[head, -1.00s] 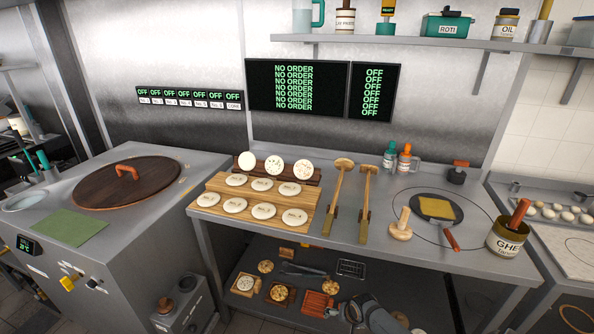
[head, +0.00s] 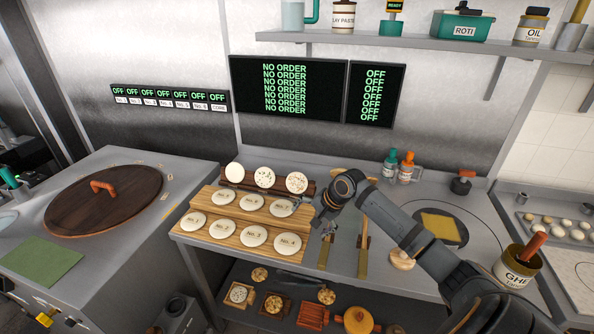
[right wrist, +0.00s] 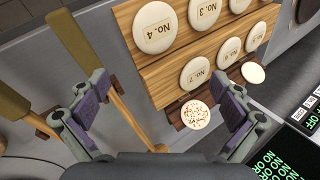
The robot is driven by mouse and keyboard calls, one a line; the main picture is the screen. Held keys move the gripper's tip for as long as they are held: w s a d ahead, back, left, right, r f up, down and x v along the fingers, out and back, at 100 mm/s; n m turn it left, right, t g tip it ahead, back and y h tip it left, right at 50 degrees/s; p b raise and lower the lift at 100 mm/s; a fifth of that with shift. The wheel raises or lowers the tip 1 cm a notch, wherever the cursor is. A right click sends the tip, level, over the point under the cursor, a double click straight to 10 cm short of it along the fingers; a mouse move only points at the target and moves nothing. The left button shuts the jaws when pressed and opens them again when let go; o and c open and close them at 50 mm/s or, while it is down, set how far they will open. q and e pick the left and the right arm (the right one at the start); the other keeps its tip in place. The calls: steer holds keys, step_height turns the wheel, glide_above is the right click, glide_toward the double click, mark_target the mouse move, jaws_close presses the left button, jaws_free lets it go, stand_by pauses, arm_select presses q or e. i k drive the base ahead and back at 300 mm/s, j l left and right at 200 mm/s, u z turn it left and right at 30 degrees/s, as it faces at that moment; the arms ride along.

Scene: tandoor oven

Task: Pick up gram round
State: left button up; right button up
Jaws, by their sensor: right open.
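Three rounds stand on a dark wooden rack at the back of the counter: a plain white one (head: 234,172), a speckled middle one (head: 264,177) and a brown-speckled right one (head: 297,182). None carries a readable name, so I cannot tell which is gram. In the right wrist view the brown-speckled round (right wrist: 195,114) lies ahead, nearer my right finger; a paler round (right wrist: 253,72) is beyond it. My right gripper (head: 312,215) is open and empty above the counter, just right of the rounds. It also shows in the right wrist view (right wrist: 158,95). My left gripper is out of view.
A stepped wooden stand (head: 205,236) with several numbered discs is in front of the rack. Wooden-handled tools (head: 363,257) lie under and beside my right gripper. A pan (head: 455,222) and ghee pot (head: 516,268) are at right. The tandoor lid (head: 103,203) is at left.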

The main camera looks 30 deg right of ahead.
mark_target(296, 183)
steer(key=i+l, duration=0.75)
